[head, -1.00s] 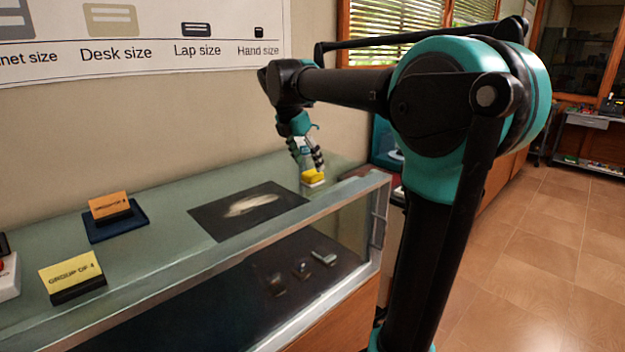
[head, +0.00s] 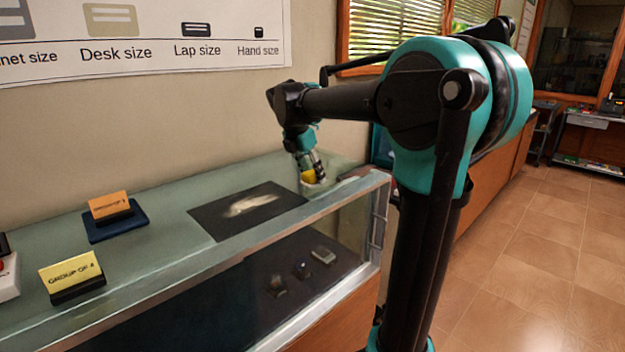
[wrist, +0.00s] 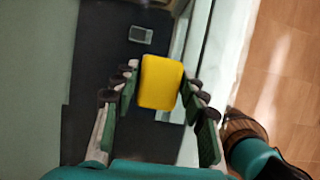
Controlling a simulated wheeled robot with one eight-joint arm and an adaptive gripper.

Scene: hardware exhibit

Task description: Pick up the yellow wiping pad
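The yellow wiping pad (head: 308,176) is at the far right end of the glass display case's top, partly hidden by my gripper (head: 316,172) in the head view. In the wrist view the pad (wrist: 161,82) shows as a plain yellow block between my gripper's fingers (wrist: 161,85). The dark fingertips stand on its left and right sides, very close to it. The fingers look open around the pad, and no firm grip shows. Whether any fingertip touches it is hard to tell.
The glass display case (head: 165,254) has a metal front edge. A dark picture sheet (head: 247,209) lies left of the pad. An orange sign (head: 109,204) on a blue base and a yellow sign (head: 71,278) stand further left. A wall is behind the case.

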